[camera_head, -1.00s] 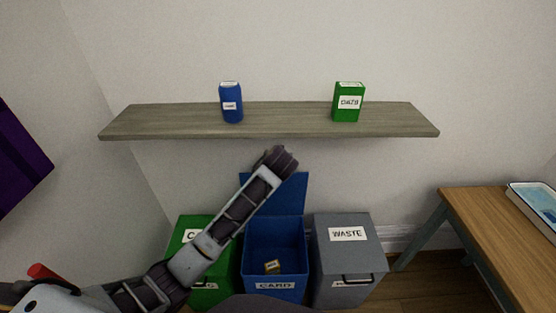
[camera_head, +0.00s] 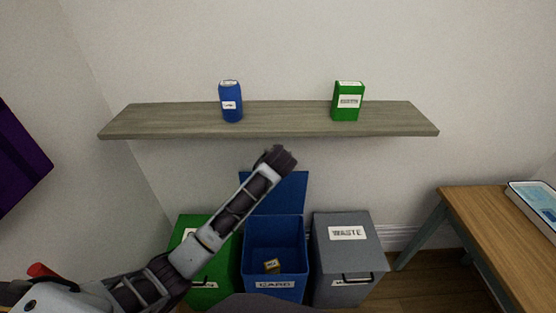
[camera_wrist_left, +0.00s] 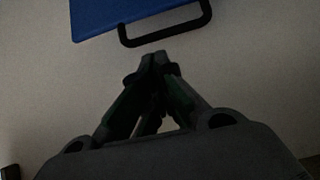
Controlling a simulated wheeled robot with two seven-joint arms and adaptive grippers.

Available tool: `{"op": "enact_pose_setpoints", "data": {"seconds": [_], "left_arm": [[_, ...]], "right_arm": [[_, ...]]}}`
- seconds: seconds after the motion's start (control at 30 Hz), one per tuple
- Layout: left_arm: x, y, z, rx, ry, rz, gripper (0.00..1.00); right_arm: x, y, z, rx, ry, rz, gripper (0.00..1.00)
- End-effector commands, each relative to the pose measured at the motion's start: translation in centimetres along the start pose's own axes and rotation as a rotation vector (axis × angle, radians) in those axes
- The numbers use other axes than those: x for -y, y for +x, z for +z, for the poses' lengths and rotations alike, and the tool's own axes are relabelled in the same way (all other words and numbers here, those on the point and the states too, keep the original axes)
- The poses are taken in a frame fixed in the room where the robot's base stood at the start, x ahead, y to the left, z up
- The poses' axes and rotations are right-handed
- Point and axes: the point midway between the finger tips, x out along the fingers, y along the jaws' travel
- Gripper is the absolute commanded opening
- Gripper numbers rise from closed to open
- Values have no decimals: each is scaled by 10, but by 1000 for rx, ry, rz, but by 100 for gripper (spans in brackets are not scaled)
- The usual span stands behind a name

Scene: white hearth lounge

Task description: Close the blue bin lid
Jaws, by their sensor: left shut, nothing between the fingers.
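The blue bin (camera_head: 274,257) stands open on the floor between two other bins, with a small brown box (camera_head: 271,266) inside. Its blue lid (camera_head: 290,193) stands upright at the back near the wall, partly hidden by my left arm. In the left wrist view the blue lid (camera_wrist_left: 120,15) shows at the top with its black handle (camera_wrist_left: 170,32). My left gripper (camera_wrist_left: 158,58) is shut and empty, its fingertips just below the handle in that picture; contact cannot be told. In the head view the left arm's end (camera_head: 276,157) is at the lid's upper edge. My right gripper is not in view.
A green bin (camera_head: 212,279) stands left, partly behind my arm, and a grey bin (camera_head: 348,250) right, both closed. A shelf (camera_head: 285,119) above holds a blue can (camera_head: 231,103) and a green carton (camera_head: 347,102). A wooden table (camera_head: 490,215) with a tray (camera_head: 537,203) stands right.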

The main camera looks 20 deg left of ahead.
Motion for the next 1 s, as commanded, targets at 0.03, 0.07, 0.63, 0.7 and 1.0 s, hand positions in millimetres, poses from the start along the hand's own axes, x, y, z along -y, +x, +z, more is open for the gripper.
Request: {"op": "enact_pose_setpoints", "data": {"seconds": [0.03, 0.07, 0.63, 0.7, 1.0], "left_arm": [[0, 5, -1, -1, 1, -1, 0], [0, 8, -1, -1, 1, -1, 0], [0, 57, -1, -1, 1, 0, 0], [0, 60, -1, -1, 1, 0, 0], [0, 64, 0, -1, 0, 0, 0]], "right_arm": [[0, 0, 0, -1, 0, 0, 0], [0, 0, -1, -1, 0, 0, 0], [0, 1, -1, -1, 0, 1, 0], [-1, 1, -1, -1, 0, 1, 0], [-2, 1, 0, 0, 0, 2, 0]]}}
